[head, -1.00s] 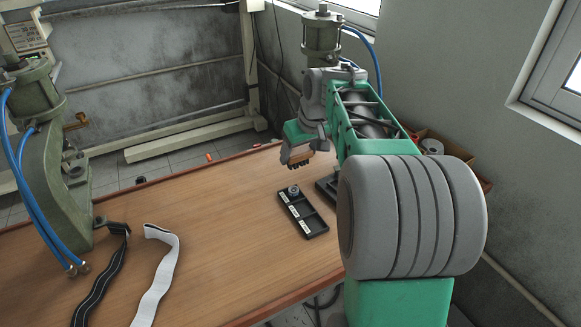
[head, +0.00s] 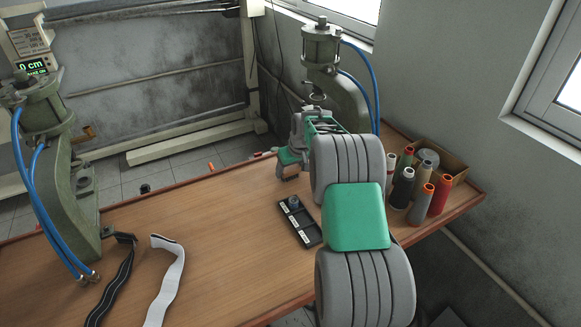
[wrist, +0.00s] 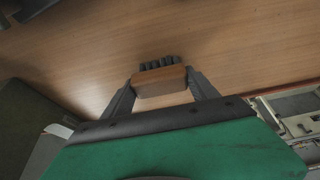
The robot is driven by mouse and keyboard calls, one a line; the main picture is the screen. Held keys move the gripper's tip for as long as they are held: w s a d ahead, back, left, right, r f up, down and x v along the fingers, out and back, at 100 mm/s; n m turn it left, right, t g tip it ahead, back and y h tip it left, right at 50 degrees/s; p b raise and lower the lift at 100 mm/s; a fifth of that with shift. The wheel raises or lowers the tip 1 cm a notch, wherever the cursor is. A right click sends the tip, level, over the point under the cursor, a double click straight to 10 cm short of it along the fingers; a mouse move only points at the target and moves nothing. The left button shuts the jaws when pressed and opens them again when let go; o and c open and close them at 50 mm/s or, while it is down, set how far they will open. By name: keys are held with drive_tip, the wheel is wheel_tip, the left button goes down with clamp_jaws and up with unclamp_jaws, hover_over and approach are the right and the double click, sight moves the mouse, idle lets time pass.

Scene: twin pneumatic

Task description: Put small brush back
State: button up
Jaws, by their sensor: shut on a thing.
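The small brush (wrist: 160,82) has a brown wooden block and dark bristles. In the wrist view it sits between the two fingers of my gripper (wrist: 160,88), which is shut on it, with the bristles pointing away from my palm. In the head view my gripper (head: 290,172) is small, over the far right part of the table beyond the black tray, and the brush is hard to make out there. The black tray (head: 308,238) has labelled compartments. A small round dark item (head: 293,203) stands in its far compartment.
Several thread cones (head: 422,203) and a cardboard box (head: 455,163) stand right of my arm. Green presses stand at the left (head: 50,170) and at the back (head: 350,100). A black strap (head: 112,280) and a white strap (head: 165,280) lie at the left. The table (head: 215,235) middle is clear.

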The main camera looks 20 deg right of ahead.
drive_tip(key=shift+f, duration=0.15)
drive_tip(key=o, duration=1.3)
